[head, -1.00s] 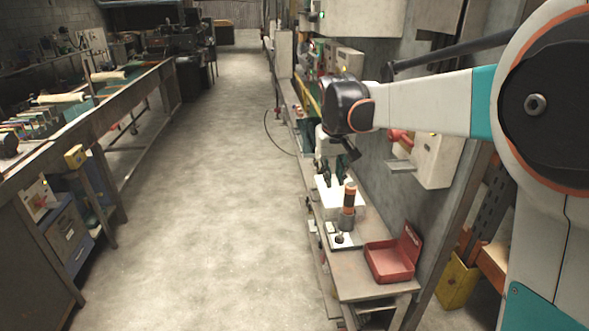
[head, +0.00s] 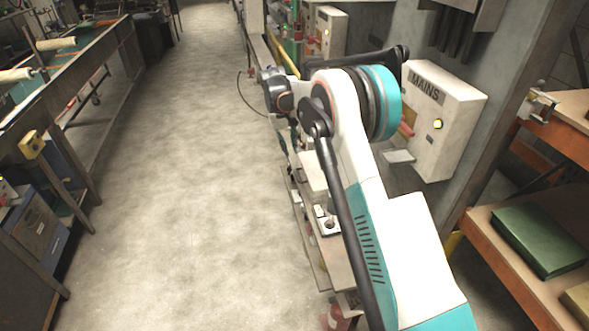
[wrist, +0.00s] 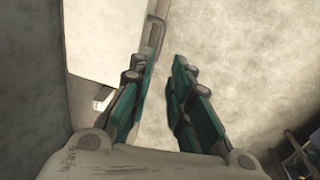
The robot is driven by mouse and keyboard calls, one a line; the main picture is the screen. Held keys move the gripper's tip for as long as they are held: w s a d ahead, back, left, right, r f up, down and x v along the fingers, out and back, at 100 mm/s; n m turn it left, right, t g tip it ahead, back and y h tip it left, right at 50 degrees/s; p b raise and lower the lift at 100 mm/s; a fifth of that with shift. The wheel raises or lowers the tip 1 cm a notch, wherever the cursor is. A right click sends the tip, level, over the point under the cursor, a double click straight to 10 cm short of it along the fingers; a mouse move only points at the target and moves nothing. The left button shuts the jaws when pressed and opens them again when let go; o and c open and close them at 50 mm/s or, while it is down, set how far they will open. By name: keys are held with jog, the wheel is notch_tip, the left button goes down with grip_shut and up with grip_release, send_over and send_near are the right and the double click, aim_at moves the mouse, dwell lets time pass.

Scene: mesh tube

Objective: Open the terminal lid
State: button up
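I cannot tell for sure which part is the terminal lid. A pale box (head: 312,172) on the narrow bench is partly hidden behind my arm in the head view. In the wrist view a flat white panel (wrist: 95,38) fills the upper left, with a grey edge or bar running down its right side. My gripper (wrist: 164,62) has two teal fingers, apart with a narrow gap and only pale floor seen between them. The left finger is close to the panel's right edge in the picture; contact cannot be told. In the head view my gripper is mostly hidden by my arm.
A white MAINS box (head: 440,120) with a red handle is on the wall right of my arm. An orange shelf (head: 490,260) holds a green case (head: 538,240). A red tray (head: 343,312) is mostly hidden behind my arm. The floor (head: 165,190) left is clear.

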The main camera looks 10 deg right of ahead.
aim_at(297, 176)
jog(key=f+b, duration=0.1)
jog(key=f, duration=0.3)
jog(key=d+f, duration=0.1)
jog(key=f, duration=0.3)
jog(key=d+f+b, duration=0.1)
jog(key=f, duration=0.4)
jog(key=shift+d+b, duration=0.2)
jog(key=shift+b, duration=0.15)
jog(key=shift+r, duration=0.1)
grip_shut()
